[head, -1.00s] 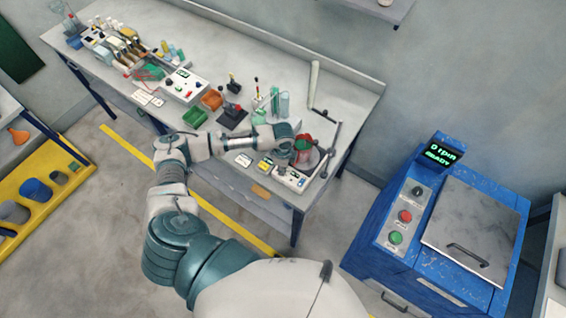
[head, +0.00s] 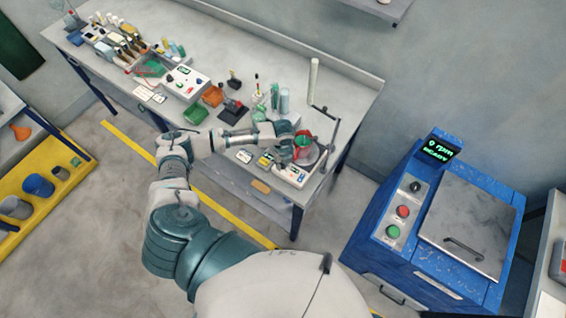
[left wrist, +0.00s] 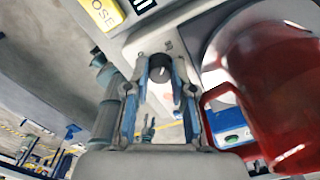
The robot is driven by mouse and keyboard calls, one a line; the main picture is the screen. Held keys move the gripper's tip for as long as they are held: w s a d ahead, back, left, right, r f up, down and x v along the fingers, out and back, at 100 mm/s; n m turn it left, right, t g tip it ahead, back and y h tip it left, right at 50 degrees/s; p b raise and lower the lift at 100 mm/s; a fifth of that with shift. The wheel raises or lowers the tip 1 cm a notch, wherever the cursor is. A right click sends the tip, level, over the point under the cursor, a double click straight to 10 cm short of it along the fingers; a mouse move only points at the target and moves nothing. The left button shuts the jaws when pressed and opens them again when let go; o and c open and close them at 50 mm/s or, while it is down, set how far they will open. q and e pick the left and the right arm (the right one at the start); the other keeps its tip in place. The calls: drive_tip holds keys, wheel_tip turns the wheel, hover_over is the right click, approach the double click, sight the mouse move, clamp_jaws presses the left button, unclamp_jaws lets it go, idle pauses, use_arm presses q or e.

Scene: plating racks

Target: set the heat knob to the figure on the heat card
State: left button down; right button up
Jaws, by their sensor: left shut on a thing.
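The heat knob (left wrist: 160,66) is small, dark and round with a pale pointer mark, on the light front panel of the stirrer hot plate (head: 292,178). My left gripper (left wrist: 160,78) has one finger on each side of the knob and is shut on it. In the head view my left gripper (head: 288,143) is over the bench's front right part and hides the knob. A yellow card (left wrist: 103,12) with letters ending in "OSE" lies beside the panel. A white card (head: 244,157) lies further left; its figure is too small to read. My right gripper is out of view.
A red jug (left wrist: 270,95) stands on the plate close to the right of my left gripper. A stand rod (head: 332,138) rises behind it. A blue machine (head: 430,225) stands at the right.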

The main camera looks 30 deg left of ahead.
sight(282, 163)
use_arm(q)
drive_tip(key=shift+w+a+r+m, duration=0.1)
drive_tip(key=shift+w+r+m, duration=0.05)
drive_tip(key=shift+m, duration=0.25)
drive_tip(key=c, duration=1.2)
unclamp_jaws()
drive_tip(key=shift+c, duration=0.2)
drive_tip(key=shift+s+f, duration=0.35)
drive_tip(key=shift+f, duration=0.05)
drive_tip(key=r, duration=0.8)
drive_tip(key=shift+w+a+r, duration=0.1)
drive_tip(key=shift+w+r, duration=0.15)
drive_tip(key=shift+w, duration=0.15)
